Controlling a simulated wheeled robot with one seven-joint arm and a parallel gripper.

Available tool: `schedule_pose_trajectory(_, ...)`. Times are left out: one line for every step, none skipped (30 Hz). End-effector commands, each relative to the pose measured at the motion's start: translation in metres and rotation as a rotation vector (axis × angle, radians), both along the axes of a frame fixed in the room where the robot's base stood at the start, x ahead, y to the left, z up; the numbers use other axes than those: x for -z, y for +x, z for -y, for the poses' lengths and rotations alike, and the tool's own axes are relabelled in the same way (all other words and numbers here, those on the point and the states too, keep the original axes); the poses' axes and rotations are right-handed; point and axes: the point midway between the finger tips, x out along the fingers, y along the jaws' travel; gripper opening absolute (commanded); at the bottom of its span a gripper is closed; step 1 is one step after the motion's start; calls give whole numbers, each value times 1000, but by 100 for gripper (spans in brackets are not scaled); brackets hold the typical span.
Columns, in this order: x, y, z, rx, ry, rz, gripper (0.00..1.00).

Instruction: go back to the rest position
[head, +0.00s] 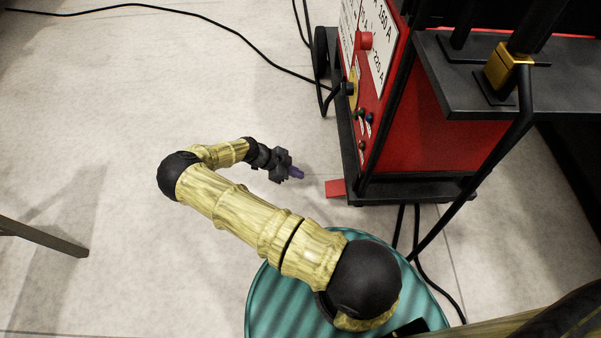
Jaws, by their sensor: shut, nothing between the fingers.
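My gripper (295,173) is at the end of my bent arm, near the middle of the head view. Its dark purple fingers point right, toward the red machine (430,135). It is shut and holds nothing. It hangs over bare floor, to the left of the machine's base, and looks apart from it. My arm reaches up and left from my teal base, then folds back right at the black elbow joint.
The red welding machine stands on a black wheeled base (415,190), with a dark shelf (450,75) jutting right. Black cables (205,22) cross the floor at the top and lower right. A grey leg (45,237) shows at the left. The floor (90,120) at left is otherwise clear.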

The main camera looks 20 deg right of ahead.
Motion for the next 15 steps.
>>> schedule_pose_trajectory(0, 0, 0, 0, 0, 0, 0)
schedule_pose_trajectory(0, 0, 0, 0, 0, 0, 0)
schedule_pose_trajectory(0, 0, 0, 0, 0, 0, 0)
schedule_pose_trajectory(0, 0, 0, 0, 0, 0, 0)
schedule_pose_trajectory(0, 0, 0, 0, 0, 0, 0)
schedule_pose_trajectory(0, 0, 0, 0, 0, 0, 0)
schedule_pose_trajectory(0, 0, 0, 0, 0, 0, 0)
schedule_pose_trajectory(0, 0, 0, 0, 0, 0, 0)
schedule_pose_trajectory(0, 0, 0, 0, 0, 0, 0)
schedule_pose_trajectory(0, 0, 1, 0, 0, 0, 0)
schedule_pose_trajectory(0, 0, 1, 0, 1, -1, 0)
schedule_pose_trajectory(-2, 0, 0, -1, 5, -2, 0)
schedule_pose_trajectory(-4, -1, 1, -1, 10, -5, 0)
schedule_pose_trajectory(-6, -1, 0, -2, 18, -10, 0)
schedule_pose_trajectory(-11, -2, 0, -5, 34, -17, 0)
